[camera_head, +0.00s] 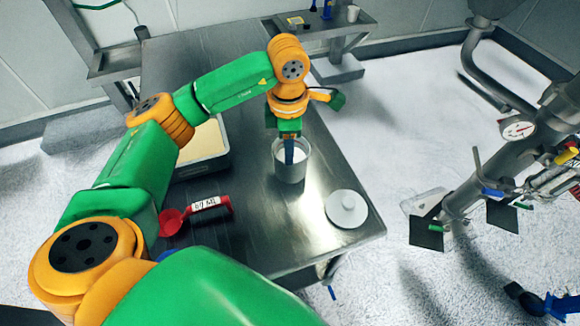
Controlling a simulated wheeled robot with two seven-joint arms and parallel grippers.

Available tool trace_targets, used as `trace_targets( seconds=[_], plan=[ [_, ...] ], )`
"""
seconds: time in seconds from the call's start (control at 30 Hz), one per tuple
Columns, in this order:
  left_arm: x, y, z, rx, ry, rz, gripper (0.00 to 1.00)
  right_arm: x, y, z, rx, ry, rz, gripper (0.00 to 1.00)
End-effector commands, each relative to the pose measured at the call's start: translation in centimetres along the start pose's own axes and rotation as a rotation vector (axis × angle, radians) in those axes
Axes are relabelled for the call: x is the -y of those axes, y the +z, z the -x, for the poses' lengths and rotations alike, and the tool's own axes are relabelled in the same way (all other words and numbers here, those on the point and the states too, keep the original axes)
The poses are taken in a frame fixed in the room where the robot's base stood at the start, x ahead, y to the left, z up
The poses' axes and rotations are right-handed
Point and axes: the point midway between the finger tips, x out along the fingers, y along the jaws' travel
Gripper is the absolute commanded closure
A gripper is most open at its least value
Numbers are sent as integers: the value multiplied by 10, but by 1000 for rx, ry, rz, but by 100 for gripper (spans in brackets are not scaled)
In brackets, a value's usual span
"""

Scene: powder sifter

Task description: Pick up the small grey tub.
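The small grey tub (290,174) stands upright on the steel table, near its right edge. It is round and open at the top, with a white inside. My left gripper (289,157) points down at the tub from above, and its dark fingertips overlap the tub's opening. From this angle I cannot tell whether the fingers straddle the wall or touch it, or how far apart they are. My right gripper is not in view.
A white round lid with a knob (346,209) lies in front and to the right of the tub. A tray of pale yellow material (207,150) is partly hidden behind my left arm. Machinery (510,150) stands at right.

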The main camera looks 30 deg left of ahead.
Motion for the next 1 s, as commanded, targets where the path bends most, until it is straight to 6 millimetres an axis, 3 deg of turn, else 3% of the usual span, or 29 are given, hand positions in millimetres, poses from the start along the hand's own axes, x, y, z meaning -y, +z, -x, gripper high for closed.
trace_targets(
  seconds=[0.03,0.1,0.3,0.47,0.67,0.8,1.0],
  plan=[
    [1,0,-17,0,0,0,60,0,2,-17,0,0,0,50],
    [1,0,-31,0,0,0,60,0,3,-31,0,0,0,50],
    [2,0,-57,0,0,0,60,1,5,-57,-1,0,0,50],
    [2,0,-67,-2,-4,2,60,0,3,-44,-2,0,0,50],
    [-1,8,-102,-4,-6,2,60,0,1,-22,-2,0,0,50],
    [-2,8,-122,0,-1,0,60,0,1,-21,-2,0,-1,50],
    [-2,8,-125,0,0,0,60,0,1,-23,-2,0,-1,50]
  ],
)
